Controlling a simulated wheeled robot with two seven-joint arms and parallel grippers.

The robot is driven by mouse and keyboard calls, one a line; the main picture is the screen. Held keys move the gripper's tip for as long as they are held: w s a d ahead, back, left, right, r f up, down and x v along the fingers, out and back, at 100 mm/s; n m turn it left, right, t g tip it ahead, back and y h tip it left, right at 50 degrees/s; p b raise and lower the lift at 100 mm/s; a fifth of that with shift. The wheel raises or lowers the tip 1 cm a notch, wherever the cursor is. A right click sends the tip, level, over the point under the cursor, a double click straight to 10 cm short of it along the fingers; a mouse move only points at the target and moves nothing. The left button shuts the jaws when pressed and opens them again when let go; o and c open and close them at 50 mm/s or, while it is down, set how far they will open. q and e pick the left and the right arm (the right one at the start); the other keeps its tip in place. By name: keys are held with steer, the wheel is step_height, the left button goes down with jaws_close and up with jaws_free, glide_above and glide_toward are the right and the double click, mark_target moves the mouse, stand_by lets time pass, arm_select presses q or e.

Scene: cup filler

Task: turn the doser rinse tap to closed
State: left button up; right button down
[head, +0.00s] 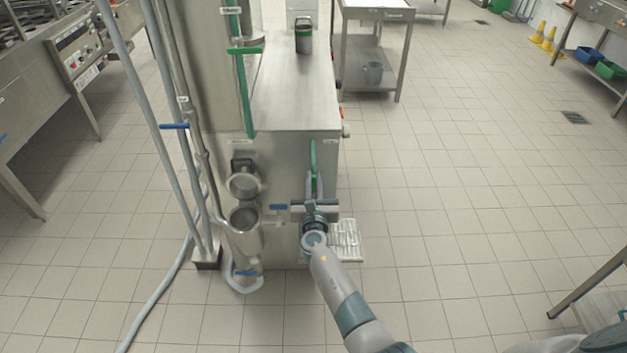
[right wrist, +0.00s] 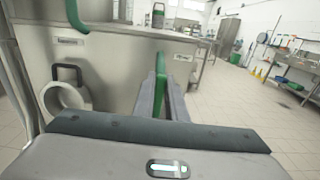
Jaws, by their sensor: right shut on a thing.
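A green tap lever (head: 313,157) stands upright on the front of the steel machine, near its right edge, under a small label too small to read. My right gripper (head: 314,184) reaches it from below and is shut on it. In the right wrist view the green lever (right wrist: 161,68) rises between the two grey fingers (right wrist: 161,98). The fingers hide its lower part, and my gripper body hides the tap's base in the head view. I cannot read whether this is the doser rinse tap. My left gripper is not in view.
Another green lever (head: 245,50) sits on the pipe at upper left. Blue levers (head: 174,126) (head: 278,207) are on other pipes. A steel cup-shaped vessel (head: 245,218) is left of my gripper. A white grate (head: 346,240) lies right of it.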

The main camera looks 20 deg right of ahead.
arm_select(q)
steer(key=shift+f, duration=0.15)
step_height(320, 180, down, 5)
steer(key=b, duration=0.6)
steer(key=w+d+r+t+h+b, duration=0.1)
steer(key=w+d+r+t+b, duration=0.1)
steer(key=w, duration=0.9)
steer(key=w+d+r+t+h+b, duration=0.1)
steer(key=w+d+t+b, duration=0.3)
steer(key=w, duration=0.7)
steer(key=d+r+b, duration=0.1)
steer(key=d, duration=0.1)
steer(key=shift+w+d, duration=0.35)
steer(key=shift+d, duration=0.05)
arm_select(e)
steer(key=d+f+m, duration=0.1)
steer(key=m, duration=0.5)
steer(key=d+f+m, duration=0.1)
steer(key=m, duration=0.5)
steer(key=s+d+f+m, duration=0.1)
steer(key=m, duration=0.5)
steer(key=shift+d+f, duration=0.25)
steer(key=shift+f, duration=0.15)
steer(key=c, duration=1.8)
jaws_free()
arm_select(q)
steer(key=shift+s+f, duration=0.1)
